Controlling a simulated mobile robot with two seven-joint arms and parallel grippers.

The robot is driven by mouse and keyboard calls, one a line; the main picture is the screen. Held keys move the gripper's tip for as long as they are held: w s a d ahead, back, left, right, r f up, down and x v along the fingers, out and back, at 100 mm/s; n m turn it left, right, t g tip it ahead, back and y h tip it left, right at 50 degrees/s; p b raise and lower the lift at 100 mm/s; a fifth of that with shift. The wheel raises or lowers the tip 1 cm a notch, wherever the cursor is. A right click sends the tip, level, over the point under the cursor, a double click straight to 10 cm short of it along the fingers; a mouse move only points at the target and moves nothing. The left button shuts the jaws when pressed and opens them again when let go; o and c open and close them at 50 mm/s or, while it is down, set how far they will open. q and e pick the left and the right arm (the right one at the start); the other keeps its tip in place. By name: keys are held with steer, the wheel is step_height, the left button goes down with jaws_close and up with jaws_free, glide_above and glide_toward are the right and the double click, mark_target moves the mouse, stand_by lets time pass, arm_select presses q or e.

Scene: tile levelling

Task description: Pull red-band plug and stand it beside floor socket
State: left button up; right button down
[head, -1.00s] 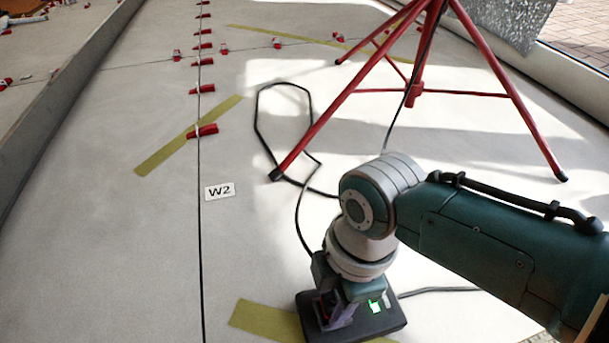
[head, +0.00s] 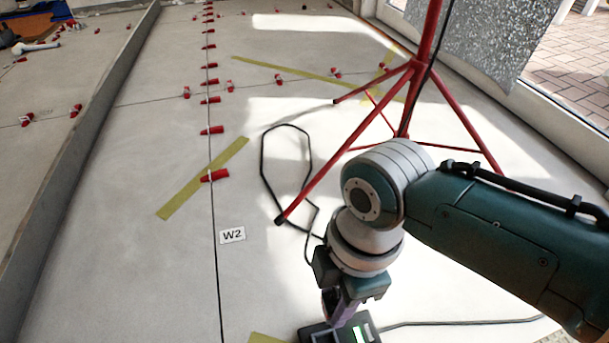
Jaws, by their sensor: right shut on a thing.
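The floor socket (head: 311,334) is a dark box at the bottom edge of the head view, with a lit green patch on top. Its lower part is cut off by the frame. My right gripper (head: 339,318) points down over the socket, its purple-grey fingers shut on the red-band plug. The fingers hide most of the plug, so its red band and any gap between it and the socket cannot be made out. A black cord (head: 262,165) loops over the floor and runs behind my right wrist. My left gripper is not in view.
A red tripod (head: 405,105) stands behind my right arm, one foot near the cord loop. A W2 label (head: 232,235) and yellow tape (head: 203,178) lie on the floor. Red wedges (head: 214,176) line the tile joint.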

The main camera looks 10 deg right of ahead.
mark_target(333, 301)
step_height(333, 301, up, 4)
steer(key=shift+f+p, duration=0.15)
steer(key=shift+p, duration=0.95)
step_height(333, 301, up, 5)
steer(key=p, duration=0.5)
steer(key=shift+r+p, duration=0.2)
steer(key=shift+p, duration=0.2)
steer(key=shift+f, duration=0.1)
